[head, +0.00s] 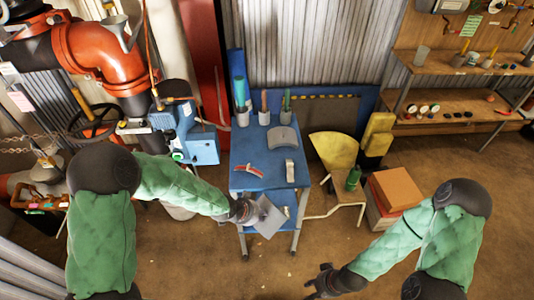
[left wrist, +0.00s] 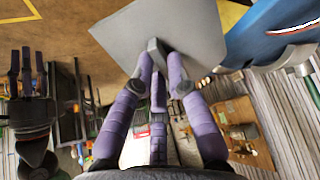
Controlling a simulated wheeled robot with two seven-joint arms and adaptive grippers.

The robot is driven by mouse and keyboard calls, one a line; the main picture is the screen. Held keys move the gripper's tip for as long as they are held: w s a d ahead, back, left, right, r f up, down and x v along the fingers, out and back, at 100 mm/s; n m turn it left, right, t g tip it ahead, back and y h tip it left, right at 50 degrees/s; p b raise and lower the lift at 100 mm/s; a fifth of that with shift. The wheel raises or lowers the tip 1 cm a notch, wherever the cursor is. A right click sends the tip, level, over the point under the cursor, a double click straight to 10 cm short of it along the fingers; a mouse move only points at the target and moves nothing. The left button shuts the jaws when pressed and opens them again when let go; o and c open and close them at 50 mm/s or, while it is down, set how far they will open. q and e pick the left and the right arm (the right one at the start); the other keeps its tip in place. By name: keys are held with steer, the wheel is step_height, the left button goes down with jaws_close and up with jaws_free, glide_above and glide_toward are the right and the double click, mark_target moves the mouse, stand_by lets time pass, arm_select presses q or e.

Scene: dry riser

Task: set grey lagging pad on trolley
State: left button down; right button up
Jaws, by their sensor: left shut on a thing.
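My left gripper (head: 252,211) is shut on a flat, square grey pad (head: 270,217), at the front edge of the blue trolley (head: 244,181). In the left wrist view the purple fingers (left wrist: 160,75) pinch a raised tab on the pad (left wrist: 190,30), and the trolley is close at upper right. In the head view the pad is tilted and overlaps the trolley's lower shelf. The trolley top carries a curved grey piece (head: 283,138), a red-handled tool (head: 249,169) and a small pale block (head: 290,170). My right gripper (head: 320,283) is empty and open, low over the floor.
Cups with upright tools (head: 264,117) line the trolley's back edge. A yellow chair (head: 335,150) with a green bottle (head: 352,178) and cardboard boxes (head: 396,188) stand to the right. Red pipework (head: 105,55) and a blue machine (head: 202,147) are left. Floor in front is clear.

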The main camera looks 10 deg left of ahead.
arm_select(q)
steer(key=shift+s+a+r+m+g+p, duration=0.1)
steer(key=shift+s+r+m+g+p, duration=0.15)
steer(key=shift+s+r+m+g, duration=0.25)
steer(key=shift+s+a+r+m+g+p, duration=0.1)
steer(key=shift+s+r+m+g+p, duration=0.15)
steer(key=shift+r, duration=0.35)
steer(key=shift+s+r+g, duration=0.1)
steer(key=shift+r+g, duration=0.15)
